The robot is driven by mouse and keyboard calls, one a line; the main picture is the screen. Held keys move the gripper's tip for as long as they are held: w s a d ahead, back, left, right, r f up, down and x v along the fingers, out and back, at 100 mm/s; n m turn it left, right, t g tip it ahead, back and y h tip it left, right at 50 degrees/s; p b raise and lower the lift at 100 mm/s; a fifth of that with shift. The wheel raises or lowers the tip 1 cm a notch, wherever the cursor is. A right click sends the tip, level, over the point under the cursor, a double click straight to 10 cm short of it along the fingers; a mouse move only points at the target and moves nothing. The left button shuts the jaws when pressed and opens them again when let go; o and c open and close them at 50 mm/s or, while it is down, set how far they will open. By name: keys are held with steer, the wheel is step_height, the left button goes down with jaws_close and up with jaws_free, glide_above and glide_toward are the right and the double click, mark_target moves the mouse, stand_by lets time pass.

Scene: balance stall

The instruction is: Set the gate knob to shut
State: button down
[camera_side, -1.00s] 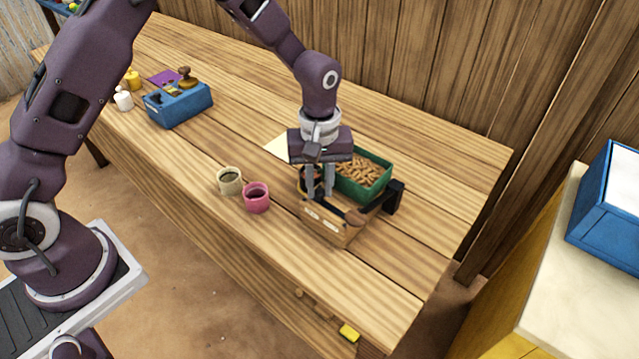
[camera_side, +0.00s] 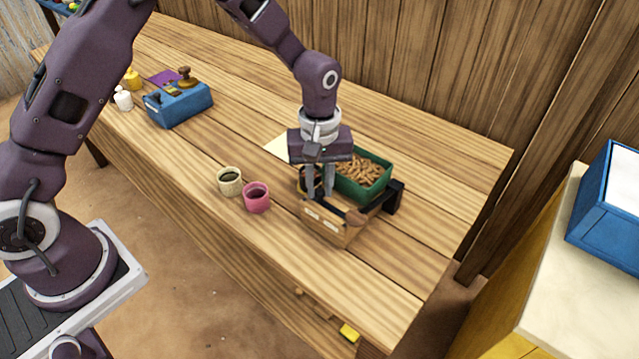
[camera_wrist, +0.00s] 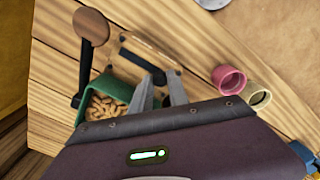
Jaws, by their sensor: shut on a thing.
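A small wooden box (camera_side: 328,224) with pale labels on its front stands near the front edge of the bench; it also shows in the wrist view (camera_wrist: 150,52). My gripper (camera_side: 320,194) points down at the box's top, and its two fingers (camera_wrist: 164,82) are close together. It is shut on a small part there, which I take to be the gate knob; the part is mostly hidden by the fingers. Which setting it points to cannot be read. A green tray (camera_side: 345,189) of tan pellets sits just behind the box.
A dark lever with a round brown end (camera_wrist: 92,26) runs beside the box and tray. A pink cup (camera_side: 256,198) and a cream cup (camera_side: 229,181) stand to the left. A blue box (camera_side: 180,108) is farther left. The bench right of the lever is clear.

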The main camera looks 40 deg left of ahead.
mark_target(341, 215)
stand_by(0.3)
steer(key=shift+d, duration=2.8)
steer(key=c, duration=1.3)
jaws_free()
steer(key=shift+d, duration=0.1)
step_height(341, 215, up, 7)
steer(key=shift+r, duration=0.1)
